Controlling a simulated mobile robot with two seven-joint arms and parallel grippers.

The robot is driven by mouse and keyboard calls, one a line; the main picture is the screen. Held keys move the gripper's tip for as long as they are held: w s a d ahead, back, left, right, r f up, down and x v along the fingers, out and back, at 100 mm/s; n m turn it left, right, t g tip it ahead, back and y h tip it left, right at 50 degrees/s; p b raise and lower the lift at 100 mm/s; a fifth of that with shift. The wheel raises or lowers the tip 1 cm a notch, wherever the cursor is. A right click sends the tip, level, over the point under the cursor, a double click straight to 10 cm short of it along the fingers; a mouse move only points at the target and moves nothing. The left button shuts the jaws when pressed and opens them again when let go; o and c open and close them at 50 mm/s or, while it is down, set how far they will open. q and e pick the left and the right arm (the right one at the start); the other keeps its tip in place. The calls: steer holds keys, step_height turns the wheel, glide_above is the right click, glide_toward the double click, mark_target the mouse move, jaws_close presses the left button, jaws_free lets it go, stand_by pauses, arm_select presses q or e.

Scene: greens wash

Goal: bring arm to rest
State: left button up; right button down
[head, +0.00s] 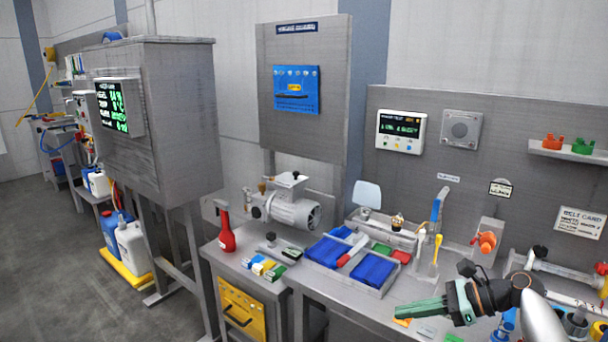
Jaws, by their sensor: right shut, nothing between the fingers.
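My right arm (535,310) comes in from the lower right. My right gripper (418,309) has dark green fingers that point left, above the front of the grey bench. Its fingers are together with nothing between them. It is apart from the tray of blue items to its left. My left arm and left gripper are outside the view.
A grey tray (388,285) with blue, red and green pieces lies left of the gripper. A red bottle (227,236) and a grey motor pump (290,210) stand farther left. An orange-topped fixture (486,240) and pipe fittings stand near my right arm.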

steer(key=s+a+f+n+g, duration=0.1)
steer(key=s+a+f+g, duration=0.15)
steer(key=s+a, duration=0.3)
steer(key=w+d+f+n+t+h, duration=0.3)
steer(key=w+d+n+t+h, duration=0.5)
steer(key=w+d, duration=0.4)
steer(key=w+d+r+n+t+h, duration=0.55)
steer(key=d+r+n+t, duration=0.35)
steer(key=n, duration=0.5)
steer(key=s+a+f+n+g+y, duration=0.1)
steer(key=s+a+f+g, duration=0.1)
steer(key=s+a+f, duration=0.45)
steer(key=s+a+f+n+g+y, duration=0.1)
steer(key=s+a+f+g, duration=0.25)
steer(key=s+f, duration=0.65)
steer(key=s+a+f+g, duration=0.1)
steer(key=s+a+f, duration=0.2)
steer(key=s, duration=0.5)
steer(key=s+a+f+m+g+y, duration=0.1)
steer(key=s+a+f, duration=0.2)
steer(key=s+f, duration=0.3)
steer(key=s+a+f+g+y, duration=0.1)
steer(key=s+f, duration=0.4)
steer(key=s, duration=0.5)
steer(key=a+g, duration=0.1)
steer(key=a, duration=0.1)
steer(key=shift+s+a+m, duration=0.3)
steer(key=shift+s+a, duration=0.05)
